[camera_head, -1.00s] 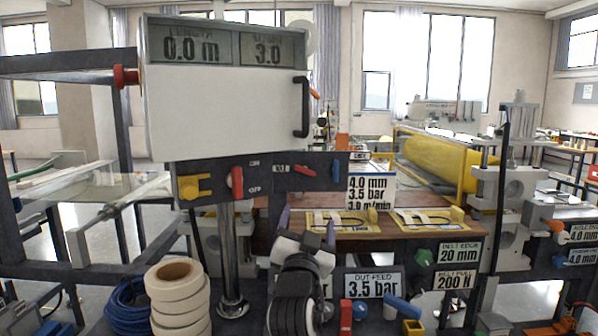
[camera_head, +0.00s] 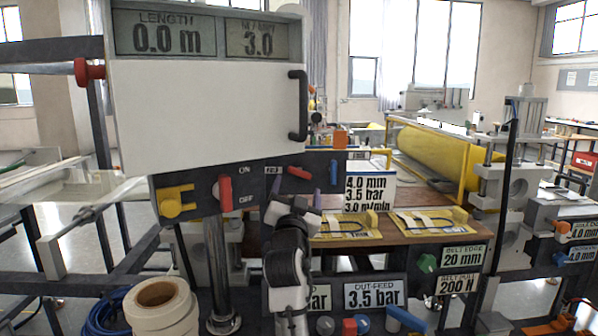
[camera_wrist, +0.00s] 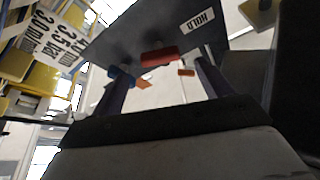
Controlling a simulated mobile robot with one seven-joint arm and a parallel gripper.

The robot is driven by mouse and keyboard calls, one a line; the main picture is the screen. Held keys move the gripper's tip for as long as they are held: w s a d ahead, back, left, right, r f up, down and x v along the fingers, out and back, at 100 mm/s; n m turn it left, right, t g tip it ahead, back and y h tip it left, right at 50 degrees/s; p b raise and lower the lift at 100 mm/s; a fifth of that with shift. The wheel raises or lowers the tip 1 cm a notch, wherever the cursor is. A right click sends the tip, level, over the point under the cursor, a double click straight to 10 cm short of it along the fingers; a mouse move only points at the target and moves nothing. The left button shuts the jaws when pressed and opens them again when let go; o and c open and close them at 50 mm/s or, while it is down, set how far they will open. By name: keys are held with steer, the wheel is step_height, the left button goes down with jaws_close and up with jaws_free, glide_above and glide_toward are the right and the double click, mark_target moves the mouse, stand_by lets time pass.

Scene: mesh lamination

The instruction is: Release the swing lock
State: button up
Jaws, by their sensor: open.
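No part is labelled as a swing lock, so I cannot tell which one it is. A dark panel (camera_head: 345,160) under the white display box carries a tilted red lever (camera_head: 298,173) beside a small label, and a blue lever (camera_head: 333,172) at its right end. In the wrist view the red lever (camera_wrist: 158,57) lies ahead between the finger ends, near a HOLD label (camera_wrist: 198,21). The blue lever (camera_wrist: 121,75) shows by the left finger, with orange pieces below. My gripper (camera_head: 297,192) is open and empty, just below the red lever, apparently not touching it.
The white display box (camera_head: 205,112) with a black handle (camera_head: 298,105) overhangs the panel. A yellow handle (camera_head: 176,200) and red ON/OFF switch (camera_head: 222,192) sit to the left. A wooden table (camera_head: 440,232) with yellow frames lies right. White rolls (camera_head: 160,302) stand low left.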

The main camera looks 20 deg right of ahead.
mark_target(300, 176)
steer(key=shift+p+x, duration=0.65)
steer(key=shift+x, duration=2.1)
steer(key=c, duration=1)
steer(key=shift+d+n+t+y, duration=0.1)
steer(key=shift+n+t+y, duration=0.15)
steer(key=shift+n+y, duration=0.55)
steer(key=shift+n+t+y, duration=0.25)
steer(key=shift+n+y, duration=0.05)
steer(key=shift+n, duration=1)
steer(key=shift+f+n+t+y, duration=0.1)
steer(key=shift+n+t+y, duration=0.3)
steer(key=shift+n, duration=0.9)
steer(key=o, duration=1)
steer(key=shift+s, duration=0.1)
